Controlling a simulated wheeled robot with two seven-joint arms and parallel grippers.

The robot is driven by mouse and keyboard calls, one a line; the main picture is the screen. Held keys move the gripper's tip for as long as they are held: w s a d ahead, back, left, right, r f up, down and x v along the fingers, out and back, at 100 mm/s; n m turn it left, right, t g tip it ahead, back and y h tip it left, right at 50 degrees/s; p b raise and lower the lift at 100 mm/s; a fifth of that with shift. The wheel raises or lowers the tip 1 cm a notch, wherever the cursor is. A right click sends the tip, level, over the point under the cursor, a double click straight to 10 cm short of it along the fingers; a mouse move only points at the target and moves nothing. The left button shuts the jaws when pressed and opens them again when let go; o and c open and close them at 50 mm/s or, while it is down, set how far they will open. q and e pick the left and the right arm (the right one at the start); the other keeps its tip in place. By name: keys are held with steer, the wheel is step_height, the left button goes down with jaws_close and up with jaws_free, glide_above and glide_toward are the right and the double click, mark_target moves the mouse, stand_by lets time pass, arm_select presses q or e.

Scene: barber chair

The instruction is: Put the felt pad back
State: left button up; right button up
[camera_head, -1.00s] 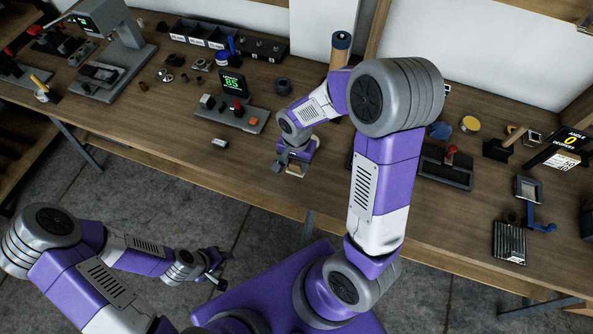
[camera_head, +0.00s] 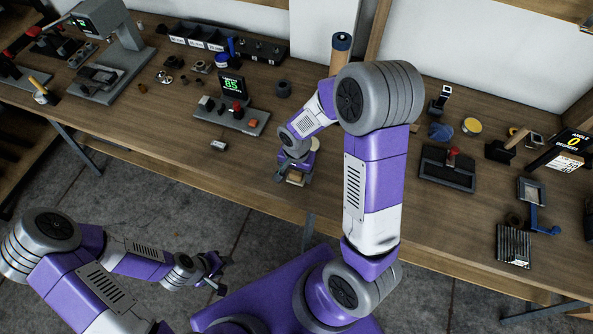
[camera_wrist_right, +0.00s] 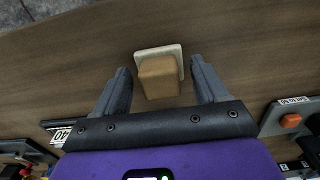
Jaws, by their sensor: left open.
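A tan block (camera_wrist_right: 159,78) sits on a thin cream square pad (camera_wrist_right: 173,49) in the right wrist view. They look like one felt pad with a grip, but I cannot tell if they are joined. In the head view, the cream pad (camera_head: 296,178) shows in part on the bench near its front edge, partly hidden by my right gripper (camera_head: 284,173). In the wrist view, the right gripper's fingers (camera_wrist_right: 160,70) are spread, one on each side of the block with gaps. My left gripper (camera_head: 217,271) is open and empty, low in front of the bench.
A small grey piece (camera_head: 218,145) lies left of the right gripper on the wooden bench (camera_head: 150,150). Behind it stands a grey fixture (camera_head: 232,119) with a green display. A dark tray (camera_head: 447,168) lies to the right. The front bench strip is mostly clear.

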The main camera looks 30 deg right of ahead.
mark_target(296, 172)
steer(key=shift+r, duration=0.1)
steer(key=shift+r, duration=0.2)
step_height(296, 172, up, 12)
steer(key=p, duration=0.3)
steer(key=shift+f, duration=0.1)
stand_by(0.4)
